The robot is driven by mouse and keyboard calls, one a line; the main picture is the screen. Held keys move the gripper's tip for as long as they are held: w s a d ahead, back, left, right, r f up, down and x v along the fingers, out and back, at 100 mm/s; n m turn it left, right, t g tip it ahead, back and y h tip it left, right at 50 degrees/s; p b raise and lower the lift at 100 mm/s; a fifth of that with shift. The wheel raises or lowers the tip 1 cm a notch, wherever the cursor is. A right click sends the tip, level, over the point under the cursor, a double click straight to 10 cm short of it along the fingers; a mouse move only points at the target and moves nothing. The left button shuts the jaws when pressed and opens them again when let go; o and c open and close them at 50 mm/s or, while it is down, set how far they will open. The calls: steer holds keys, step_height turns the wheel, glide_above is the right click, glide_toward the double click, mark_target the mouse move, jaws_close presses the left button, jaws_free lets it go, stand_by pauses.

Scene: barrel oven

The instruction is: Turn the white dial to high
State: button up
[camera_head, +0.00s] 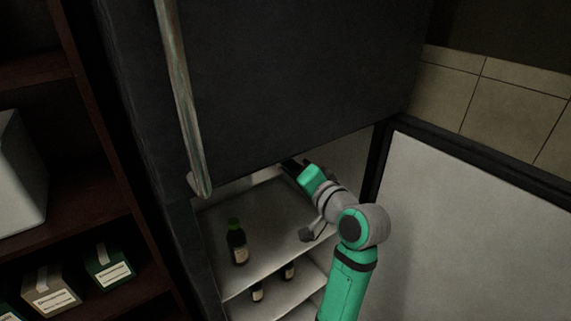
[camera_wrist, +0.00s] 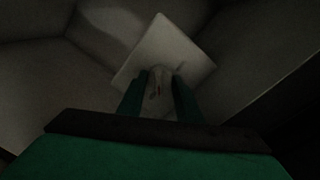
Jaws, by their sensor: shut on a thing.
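In the wrist view, the white dial (camera_wrist: 157,86) stands out from a pale square plate (camera_wrist: 166,46) on the inner wall of the fridge. A small reddish mark shows on the dial. The two fingers of my gripper (camera_wrist: 159,77) are on either side of the dial and shut on it. The dial's markings are too dark to read. In the head view, my gripper (camera_head: 290,164) reaches into the upper part of the open lower fridge compartment, just under the upper door. The dial cannot be made out there.
A bottle with a green cap (camera_head: 237,243) stands on the fridge shelf (camera_head: 275,212) below my arm, with smaller bottles one shelf lower. The lower door (camera_head: 475,210) stands open at right. The dark upper door (camera_head: 290,80) is closed. A shelf with boxes (camera_head: 48,291) is at left.

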steer(key=shift+d+m, duration=0.15)
steer(key=shift+m, duration=1.95)
steer(key=o, duration=1)
steer(key=shift+o, duration=0.2)
steer(key=shift+w, duration=0.1)
steer(key=shift+g, duration=0.3)
steer(key=f+v, duration=0.1)
steer(key=v, duration=0.9)
steer(key=shift+s+d+r, duration=0.2)
steer(key=shift+d+r, duration=0.1)
steer(key=shift+r, duration=0.1)
